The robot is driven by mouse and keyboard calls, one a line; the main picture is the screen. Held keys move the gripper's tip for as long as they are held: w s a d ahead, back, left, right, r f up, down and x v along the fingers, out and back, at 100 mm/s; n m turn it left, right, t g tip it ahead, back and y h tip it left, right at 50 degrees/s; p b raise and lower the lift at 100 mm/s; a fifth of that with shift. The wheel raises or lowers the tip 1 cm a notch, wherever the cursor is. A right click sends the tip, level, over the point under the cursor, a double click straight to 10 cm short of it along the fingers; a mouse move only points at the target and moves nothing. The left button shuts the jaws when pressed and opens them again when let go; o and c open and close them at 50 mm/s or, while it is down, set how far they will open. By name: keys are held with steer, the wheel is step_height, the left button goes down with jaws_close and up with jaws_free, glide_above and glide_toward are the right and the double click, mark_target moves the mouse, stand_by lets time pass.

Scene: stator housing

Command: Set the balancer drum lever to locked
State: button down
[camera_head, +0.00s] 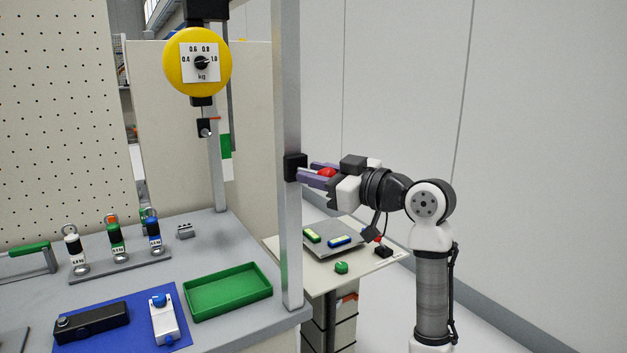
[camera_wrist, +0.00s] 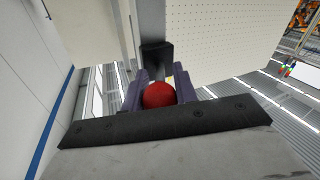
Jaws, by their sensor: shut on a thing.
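A round red knob (camera_head: 327,172) sits at a black block (camera_head: 292,167) on the upright metal post. My gripper (camera_head: 312,172) reaches in from the right, its purple fingers on either side of the knob and shut on it. In the wrist view the red knob (camera_wrist: 160,95) lies between the two fingers, with the black block (camera_wrist: 156,58) just beyond. The lever arm behind the knob is mostly hidden, and I see no lock marking. The yellow balancer drum (camera_head: 174,72) hangs upper left, its dial pointer near 1.0 kg. A small black hook piece (camera_head: 205,128) hangs below it.
The metal post (camera_head: 288,240) stands between the grey bench and my arm. A green tray (camera_head: 228,291), a blue mat (camera_head: 98,342) with tools and several labelled holders are on the bench. A side table (camera_head: 365,270) with small parts lies below my gripper.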

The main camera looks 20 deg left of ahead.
steer(key=shift+s+a+m+t+h+b, duration=0.15)
steer(key=shift+s+a+m+t+h, duration=0.3)
steer(key=shift+m+t+h, duration=1.3)
steer(key=shift+s+a+m+t+h+b, duration=0.1)
steer(key=shift+s+a+m+t+h, duration=0.35)
steer(key=shift+m+t+h, duration=1.3)
steer(key=shift+s+a+m+t+h+b, duration=0.15)
steer(key=shift+s+a+m+t+h, duration=0.25)
steer(key=shift+m+t+h, duration=1.3)
steer(key=shift+s+d+t, duration=0.1)
steer(key=shift+t, duration=0.4)
steer(key=c, duration=1.1)
jaws_free()
steer(key=b+v, duration=0.2)
steer(key=v, duration=1.2)
steer(key=shift+d+f, duration=0.1)
steer(key=shift+f, duration=0.05)
